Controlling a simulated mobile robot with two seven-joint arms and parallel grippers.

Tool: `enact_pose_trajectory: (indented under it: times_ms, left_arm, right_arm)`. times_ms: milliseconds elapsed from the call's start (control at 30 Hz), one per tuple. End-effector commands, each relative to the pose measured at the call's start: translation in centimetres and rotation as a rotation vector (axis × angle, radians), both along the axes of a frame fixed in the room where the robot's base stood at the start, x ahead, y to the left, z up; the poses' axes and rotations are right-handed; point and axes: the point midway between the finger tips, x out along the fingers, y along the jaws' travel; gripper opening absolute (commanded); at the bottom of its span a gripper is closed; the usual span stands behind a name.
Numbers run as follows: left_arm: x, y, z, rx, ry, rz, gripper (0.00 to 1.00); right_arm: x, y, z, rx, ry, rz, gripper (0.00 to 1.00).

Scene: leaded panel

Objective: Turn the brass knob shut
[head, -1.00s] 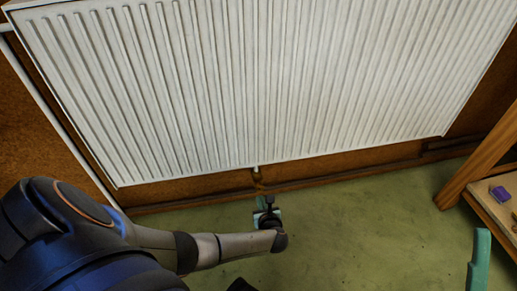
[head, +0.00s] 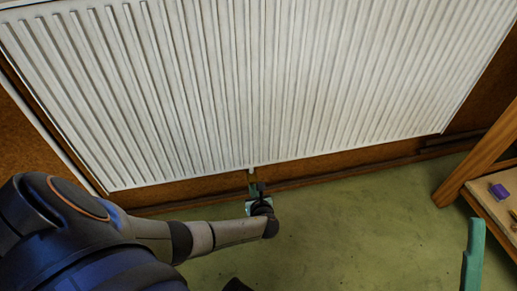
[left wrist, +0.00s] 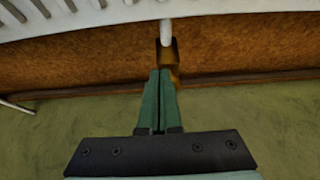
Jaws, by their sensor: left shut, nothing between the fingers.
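The brass knob (left wrist: 168,52) is below a short white pipe stub at the bottom edge of the white radiator, seen in the left wrist view. Its lower part is partly hidden behind my green fingertips. My left gripper (left wrist: 160,72) is shut and empty, its two fingers side by side and pointing at the brass piece. I cannot tell whether the tips touch it. In the head view my left gripper (head: 253,187) is just below the pipe stub (head: 251,170), and the knob is hardly visible there. My right gripper is not in view.
The white radiator (head: 260,80) fills the wall above. A dark pipe (head: 320,176) runs along the wall's foot. A wooden shelf unit (head: 475,160) with a purple object (head: 499,191) stands at the right, near a teal upright piece (head: 473,255). Green floor between is clear.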

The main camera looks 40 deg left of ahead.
Motion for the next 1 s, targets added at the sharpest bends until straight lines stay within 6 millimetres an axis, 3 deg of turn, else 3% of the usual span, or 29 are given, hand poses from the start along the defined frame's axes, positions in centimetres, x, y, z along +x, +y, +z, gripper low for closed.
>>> enact_pose_trajectory:
  times_ms: [1000]
  left_arm:
    - [0.2, -0.21, -0.66, 0.001, 0.001, 0.0, 0.0]
  right_arm:
    - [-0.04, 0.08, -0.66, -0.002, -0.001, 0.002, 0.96]
